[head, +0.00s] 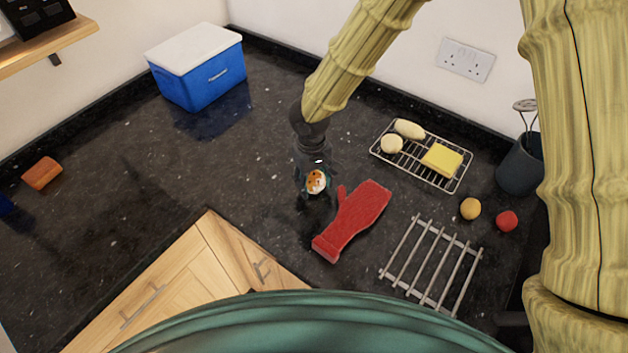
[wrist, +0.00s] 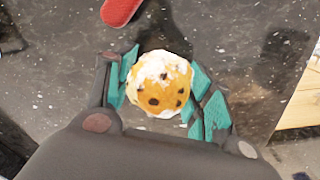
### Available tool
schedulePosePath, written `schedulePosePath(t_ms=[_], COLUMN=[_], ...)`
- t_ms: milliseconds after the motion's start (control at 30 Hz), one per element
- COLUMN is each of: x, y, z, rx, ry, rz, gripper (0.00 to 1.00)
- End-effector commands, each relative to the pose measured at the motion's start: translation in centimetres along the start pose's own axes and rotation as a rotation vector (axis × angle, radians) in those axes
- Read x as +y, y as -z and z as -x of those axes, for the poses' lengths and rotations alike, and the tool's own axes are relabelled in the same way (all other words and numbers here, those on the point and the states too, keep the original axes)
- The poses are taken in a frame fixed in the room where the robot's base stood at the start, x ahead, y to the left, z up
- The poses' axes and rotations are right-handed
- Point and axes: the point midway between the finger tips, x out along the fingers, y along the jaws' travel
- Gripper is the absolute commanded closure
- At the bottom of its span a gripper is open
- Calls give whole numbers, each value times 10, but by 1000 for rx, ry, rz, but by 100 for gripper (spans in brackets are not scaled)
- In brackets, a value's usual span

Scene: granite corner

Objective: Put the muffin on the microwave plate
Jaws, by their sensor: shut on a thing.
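The muffin (wrist: 158,84) is golden with dark spots and white patches. My gripper (wrist: 160,92) is shut on it, with the teal finger pads on both sides. In the head view the muffin (head: 316,181) shows at the end of my gripper (head: 315,186), over the dark counter just left of the red oven mitt. I cannot tell how high it is held. I see no microwave or microwave plate in either view.
The red mitt (head: 354,219) lies beside my gripper. A wire rack (head: 440,180) holds bread rolls and a yellow block. A slatted metal trivet (head: 432,265) lies at the front right. A blue cooler (head: 200,68) stands at the back left. The left counter is mostly clear.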

Motion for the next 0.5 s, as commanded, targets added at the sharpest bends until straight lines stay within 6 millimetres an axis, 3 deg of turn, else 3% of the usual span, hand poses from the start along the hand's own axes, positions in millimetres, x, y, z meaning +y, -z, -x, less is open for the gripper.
schedulePosePath(t_ms=[500], x=[-1], y=[0], z=[-13], rx=[1], ry=[1], rz=[0], gripper=[54])
